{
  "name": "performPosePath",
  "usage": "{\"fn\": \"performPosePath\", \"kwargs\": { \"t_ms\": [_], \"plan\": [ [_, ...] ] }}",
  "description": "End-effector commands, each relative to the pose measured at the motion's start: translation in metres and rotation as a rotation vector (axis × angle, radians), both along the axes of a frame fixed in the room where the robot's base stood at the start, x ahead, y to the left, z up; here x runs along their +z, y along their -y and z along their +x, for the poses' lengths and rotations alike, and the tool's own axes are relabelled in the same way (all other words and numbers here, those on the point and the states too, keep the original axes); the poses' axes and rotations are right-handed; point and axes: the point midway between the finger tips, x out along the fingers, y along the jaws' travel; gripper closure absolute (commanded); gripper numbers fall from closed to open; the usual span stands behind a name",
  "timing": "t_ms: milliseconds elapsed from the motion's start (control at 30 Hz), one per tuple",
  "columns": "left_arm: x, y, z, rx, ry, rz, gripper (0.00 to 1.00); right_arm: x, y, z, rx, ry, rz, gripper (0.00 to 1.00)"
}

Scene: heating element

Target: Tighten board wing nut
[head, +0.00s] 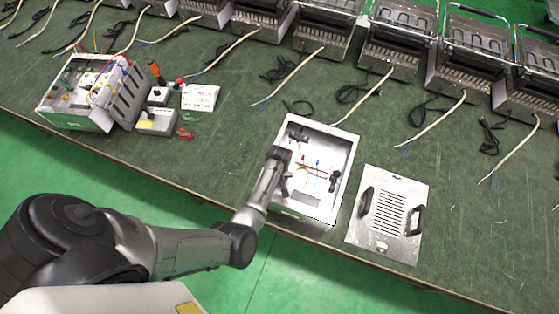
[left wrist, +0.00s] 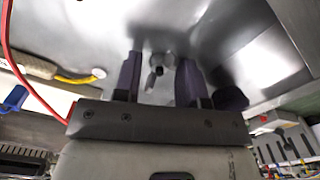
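The open white metal box (head: 345,160) stands near the front edge of the table in the head view. My left arm reaches over its left side, and its gripper is partly hidden inside. In the left wrist view my left gripper (left wrist: 158,78) is open, with its two dark fingers apart. A small metal stud with what looks like the wing nut (left wrist: 157,64) shows between the fingers, against the shiny metal wall. A gap shows on both sides of it. I cannot tell its depth relative to the fingertips. My right gripper is in neither view.
A slotted cover plate with two black handles (head: 388,215) lies right of the box. A wired box (head: 95,92) and small parts stand at the left. Several heater units (head: 395,45) line the back. A red wire (left wrist: 22,65) runs near the gripper's left side.

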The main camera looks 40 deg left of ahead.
Motion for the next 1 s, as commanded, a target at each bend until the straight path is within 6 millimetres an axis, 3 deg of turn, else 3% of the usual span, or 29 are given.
{"fn": "performPosePath", "kwargs": {
  "t_ms": [367,1000],
  "plan": [
    [-0.0001,0.0000,0.0000,0.001,0.000,0.000,0.99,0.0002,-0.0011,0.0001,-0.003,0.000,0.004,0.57],
    [0.0000,-0.0004,-0.0002,-0.011,-0.001,0.001,1.00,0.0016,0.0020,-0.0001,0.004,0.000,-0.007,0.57]
  ]
}}
